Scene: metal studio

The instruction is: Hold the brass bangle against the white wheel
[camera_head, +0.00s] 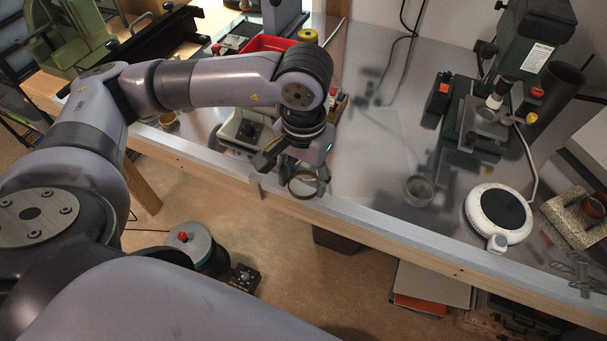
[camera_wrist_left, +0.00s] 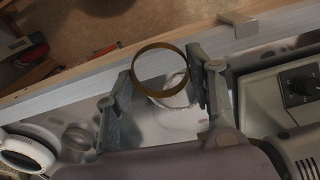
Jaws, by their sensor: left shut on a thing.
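The brass bangle (camera_head: 302,197) is a thin ring near the front edge of the metal bench. My left gripper (camera_head: 304,184) is shut on it, with one finger at each side of the ring in the left wrist view. The bangle (camera_wrist_left: 160,92) shows nearly face-on there. A pale, round, fuzzy-edged thing (camera_wrist_left: 176,100) lies behind the bangle and looks like the white wheel. I cannot tell whether they touch. In the head view my left gripper and wrist hide the wheel. My right gripper is in neither view.
A beige machine with a dark knob panel (camera_head: 247,131) stands close beside my left gripper. A clear dish (camera_head: 419,190), a white round plate device (camera_head: 472,208) and a green drill press (camera_head: 465,130) stand to the right. Bench between is mostly clear.

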